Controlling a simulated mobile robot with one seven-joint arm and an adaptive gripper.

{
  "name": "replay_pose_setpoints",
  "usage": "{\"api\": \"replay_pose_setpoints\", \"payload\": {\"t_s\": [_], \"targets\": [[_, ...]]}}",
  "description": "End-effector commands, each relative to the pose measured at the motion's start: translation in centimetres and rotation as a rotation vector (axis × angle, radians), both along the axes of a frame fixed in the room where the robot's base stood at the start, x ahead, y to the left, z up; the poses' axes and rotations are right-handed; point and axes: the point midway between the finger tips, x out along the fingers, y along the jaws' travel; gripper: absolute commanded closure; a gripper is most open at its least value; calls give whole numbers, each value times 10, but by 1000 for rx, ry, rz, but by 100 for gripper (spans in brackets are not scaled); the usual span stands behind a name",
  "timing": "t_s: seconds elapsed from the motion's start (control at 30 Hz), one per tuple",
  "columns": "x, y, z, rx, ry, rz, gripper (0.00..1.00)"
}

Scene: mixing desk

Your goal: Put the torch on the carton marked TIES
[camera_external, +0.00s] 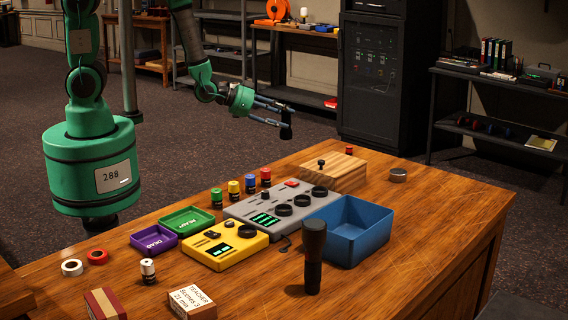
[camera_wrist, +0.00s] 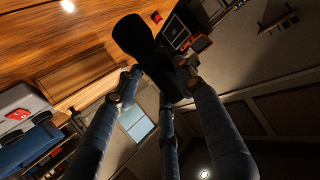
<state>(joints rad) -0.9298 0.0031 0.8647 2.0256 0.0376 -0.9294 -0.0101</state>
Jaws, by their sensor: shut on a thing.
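My gripper (camera_external: 283,116) is in the air beyond the far side of the desk. Its fingers are shut on a dark torch (camera_external: 286,132). In the wrist view the torch (camera_wrist: 135,38) shows a wide black head and a narrower body between the fingertips. A second black, torch-shaped thing (camera_external: 314,256) stands upright at the desk's near side. A carton (camera_external: 192,301) at the near edge reads TEACHER, Scenes 3, 21 min. Another carton with a dark red top (camera_external: 105,304) lies left of it; its marking cannot be read. No TIES lettering is legible.
The wooden desk (camera_external: 430,225) holds a grey mixer (camera_external: 277,207), a yellow mixer (camera_external: 226,246), a blue bin (camera_external: 357,230), green (camera_external: 187,220) and purple (camera_external: 153,240) trays, tape rolls and several small jars. A wooden block (camera_external: 333,172) lies at the back. The desk's right side is clear.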

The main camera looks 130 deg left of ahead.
Motion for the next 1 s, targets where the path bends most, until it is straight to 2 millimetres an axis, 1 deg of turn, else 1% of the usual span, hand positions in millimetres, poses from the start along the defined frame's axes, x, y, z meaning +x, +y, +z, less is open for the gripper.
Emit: {"api": "replay_pose_setpoints", "payload": {"t_s": [0.03,0.2,0.53,0.6,0.77,0.87,1.0], "targets": [[1,1,13,5,-4,0,94],[1,1,49,6,-4,0,94],[0,0,106,5,-3,0,94],[11,-8,103,1,0,-17,94],[35,-25,103,3,-1,-53,94],[53,-38,103,4,-3,-82,94],[82,-63,104,7,-3,-129,94]]}}
